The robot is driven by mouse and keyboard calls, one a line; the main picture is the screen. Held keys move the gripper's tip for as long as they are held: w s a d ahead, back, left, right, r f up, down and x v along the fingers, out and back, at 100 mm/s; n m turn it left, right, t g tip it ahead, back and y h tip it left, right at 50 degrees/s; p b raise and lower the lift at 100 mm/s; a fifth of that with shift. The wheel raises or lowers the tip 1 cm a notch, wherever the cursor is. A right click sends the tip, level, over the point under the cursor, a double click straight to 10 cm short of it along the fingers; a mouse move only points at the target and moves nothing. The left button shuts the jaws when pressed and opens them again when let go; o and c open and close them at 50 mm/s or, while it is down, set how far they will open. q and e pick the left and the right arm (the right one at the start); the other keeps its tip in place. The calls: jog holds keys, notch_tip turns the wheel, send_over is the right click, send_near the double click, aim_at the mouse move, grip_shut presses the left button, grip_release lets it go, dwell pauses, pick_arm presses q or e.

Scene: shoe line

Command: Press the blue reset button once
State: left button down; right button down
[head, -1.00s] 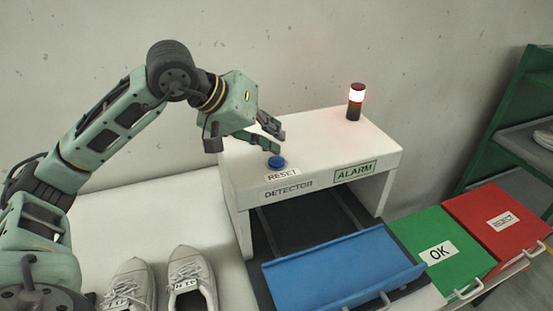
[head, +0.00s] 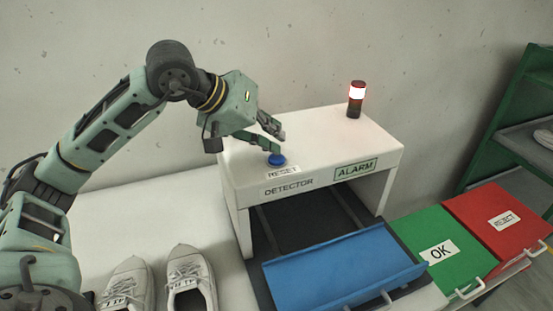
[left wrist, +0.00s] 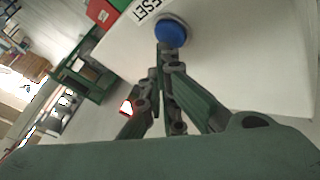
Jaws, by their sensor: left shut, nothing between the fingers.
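The blue reset button (head: 277,160) sits on top of the white detector housing (head: 325,137), just behind the RESET label. In the left wrist view the button (left wrist: 172,33) is just beyond my fingertips. My left gripper (head: 277,149) is shut and empty, its fingertips right at the button's top. I cannot tell whether they touch it. My right gripper is not in view.
Green OK (head: 440,250) and red REJECT (head: 497,222) panels are at the right. A pair of pale shoes (head: 187,279) stands at the front left. A green shelf rack (head: 505,120) is at the far right.

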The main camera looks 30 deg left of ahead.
pick_arm(q)
jog(key=shift+f, duration=0.2)
dwell(0.4)
jog(key=shift+f+b, duration=0.45)
jog(key=shift+b, duration=0.1)
jog(key=shift+r, duration=0.15)
dwell(0.4)
jog(key=shift+r+p, duration=0.7)
jog(key=shift+r, duration=0.15)
notch_tip(320, 180, up, 5)
jog(key=p, duration=0.3)
jog(key=shift+p, duration=0.4)
jog(key=shift+f, duration=0.1)
dwell(0.3)
